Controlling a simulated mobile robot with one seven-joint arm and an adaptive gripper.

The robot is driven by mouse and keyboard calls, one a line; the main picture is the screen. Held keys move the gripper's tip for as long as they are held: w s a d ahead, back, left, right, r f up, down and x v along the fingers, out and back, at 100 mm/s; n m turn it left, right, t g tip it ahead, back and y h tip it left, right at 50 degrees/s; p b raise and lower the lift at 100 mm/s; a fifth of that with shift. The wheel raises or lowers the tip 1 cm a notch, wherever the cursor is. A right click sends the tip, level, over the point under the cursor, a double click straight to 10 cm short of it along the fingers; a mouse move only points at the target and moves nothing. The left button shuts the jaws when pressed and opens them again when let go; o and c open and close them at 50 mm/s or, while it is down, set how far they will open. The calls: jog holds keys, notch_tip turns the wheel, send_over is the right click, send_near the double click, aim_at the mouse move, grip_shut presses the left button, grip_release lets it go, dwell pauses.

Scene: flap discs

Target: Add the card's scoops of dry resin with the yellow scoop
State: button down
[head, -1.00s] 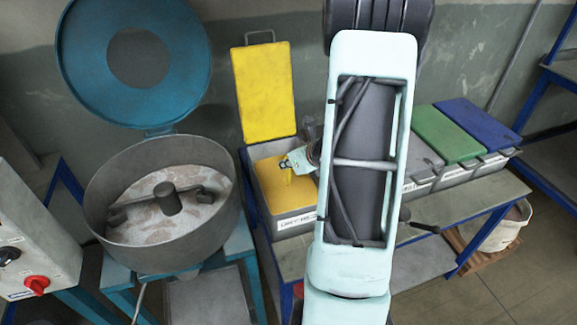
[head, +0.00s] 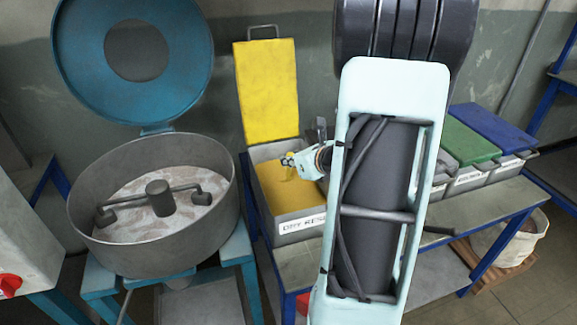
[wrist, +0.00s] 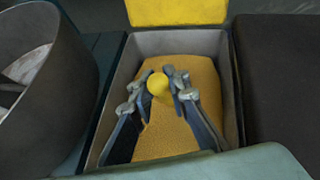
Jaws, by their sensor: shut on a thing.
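The dry resin bin (head: 312,209) is open, its yellow lid (head: 266,92) raised behind it. Yellow-tan dry resin (head: 276,190) lies inside, and the front label reads "DRY RES…", partly hidden by my arm. My gripper (head: 290,162) is over the bin, shut on the yellow scoop (head: 290,173). In the wrist view the scoop's round yellow end (wrist: 158,84) shows between the two fingertips (wrist: 159,92), with the resin behind it. The scoop's bowl is hidden, so I cannot tell whether it holds resin. No card can be made out.
At left stands an open mixer pan (head: 150,245) with pale material and paddle arms inside; its blue lid (head: 75,60) is raised. Closed bins with green (head: 468,143) and blue (head: 495,128) lids stand at right.

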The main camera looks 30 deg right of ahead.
jog(key=shift+t, duration=0.7)
jog(key=r, duration=0.3)
jog(key=s+r+p, duration=0.1)
jog(key=r, duration=0.5)
jog(key=shift+s+a+p, duration=0.15)
jog(key=shift+s+p, duration=0.1)
jog(key=shift+p, duration=0.05)
jog(key=s+t+b, duration=0.1)
jog(key=b, duration=0.2)
jog(key=s+r+t+b, duration=0.1)
jog(key=b, duration=0.2)
jog(key=s+r+t+b, duration=0.1)
jog(key=s+b, duration=0.1)
jog(key=b, duration=0.1)
jog(key=shift+a+b, duration=0.3)
jog(key=shift+b, duration=0.05)
jog(key=c, duration=2.6)
grip_release()
grip_shut()
